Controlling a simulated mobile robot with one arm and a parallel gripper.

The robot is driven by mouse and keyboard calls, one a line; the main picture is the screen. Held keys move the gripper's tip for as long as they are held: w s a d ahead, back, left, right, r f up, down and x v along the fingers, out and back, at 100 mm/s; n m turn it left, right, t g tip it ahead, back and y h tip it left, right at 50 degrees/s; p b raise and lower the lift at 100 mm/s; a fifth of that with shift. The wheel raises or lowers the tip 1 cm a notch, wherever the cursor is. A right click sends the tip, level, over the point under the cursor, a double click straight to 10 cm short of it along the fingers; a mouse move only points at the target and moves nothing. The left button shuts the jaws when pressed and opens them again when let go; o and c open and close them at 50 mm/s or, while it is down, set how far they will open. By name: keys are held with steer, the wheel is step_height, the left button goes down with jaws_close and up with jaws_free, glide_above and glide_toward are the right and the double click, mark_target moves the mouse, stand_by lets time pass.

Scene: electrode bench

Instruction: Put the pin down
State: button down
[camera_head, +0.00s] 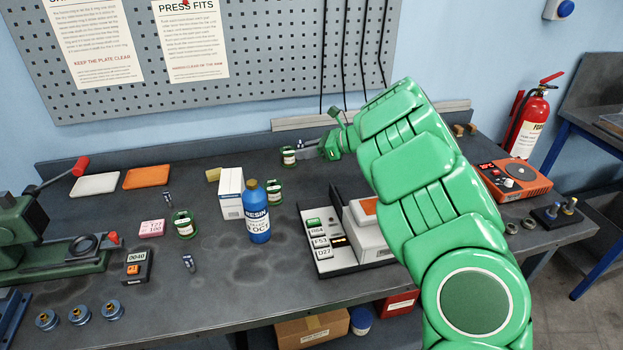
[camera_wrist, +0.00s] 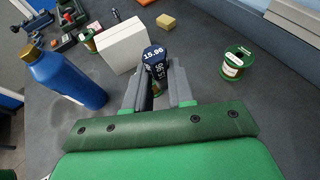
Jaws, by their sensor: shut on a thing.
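My gripper (camera_wrist: 156,78) is shut on a dark pin with a tag reading 15.95 (camera_wrist: 154,56), held upright between the fingers in the wrist view. In the head view my gripper (camera_head: 314,151) reaches leftward over the back of the bench (camera_head: 330,178); the pin is too small there to make out. Two other small dark pins with pale tags stand on the bench at the left, one farther back (camera_head: 167,199) and one nearer the front (camera_head: 188,262). The fingers hide the held pin's lower end, and I cannot tell its height above the bench.
Near my gripper are a green-banded pot (camera_head: 288,157), another pot (camera_head: 275,192), a white box (camera_head: 230,193) and a blue resin bottle (camera_head: 257,212). A tray with tagged slots (camera_head: 325,268) stands at the right. Orange (camera_head: 147,177) and white (camera_head: 96,184) plates lie back left.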

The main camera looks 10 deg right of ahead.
steer(key=s+d+n+g+y, duration=0.1)
steer(key=s+d+n+g, duration=0.1)
steer(key=s+d, duration=0.25)
glide_above(316, 178)
steer(key=shift+f, duration=5.15)
steer(key=shift+w+f, duration=0.1)
steer(key=shift+f, duration=1.5)
steer(key=shift+f, duration=0.1)
steer(key=c, duration=1)
jaws_free()
steer(key=shift+o, duration=0.2)
